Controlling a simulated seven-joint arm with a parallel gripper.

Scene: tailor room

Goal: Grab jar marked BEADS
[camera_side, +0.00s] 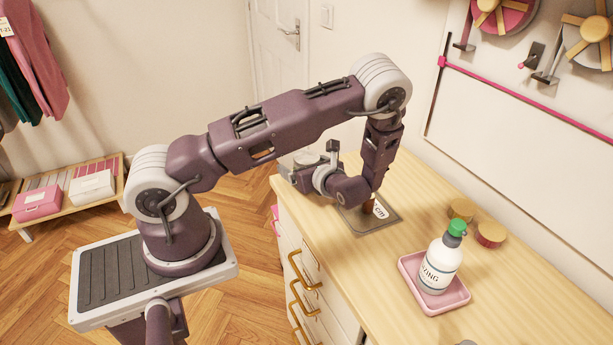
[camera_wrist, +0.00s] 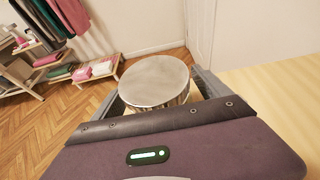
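A jar with a round silver lid (camera_wrist: 155,80) stands between the fingers of my gripper (camera_wrist: 158,92) in the wrist view. Its side is mostly hidden below the lid, and no label can be read. The fingers are spread apart on either side of the jar, with a narrow gap showing at the right finger. In the side view, my gripper (camera_side: 322,172) is low at the far left edge of the wooden counter (camera_side: 420,190). The grey jar lid (camera_side: 306,158) shows just beyond it, partly hidden by the gripper.
On the counter, a grey mat (camera_side: 362,222) holds a small brown item, partly behind my arm. Nearer stand a white green-capped bottle (camera_side: 440,262) on a pink tray (camera_side: 452,300) and two round wooden-topped items (camera_side: 491,233). The counter between mat and tray is clear.

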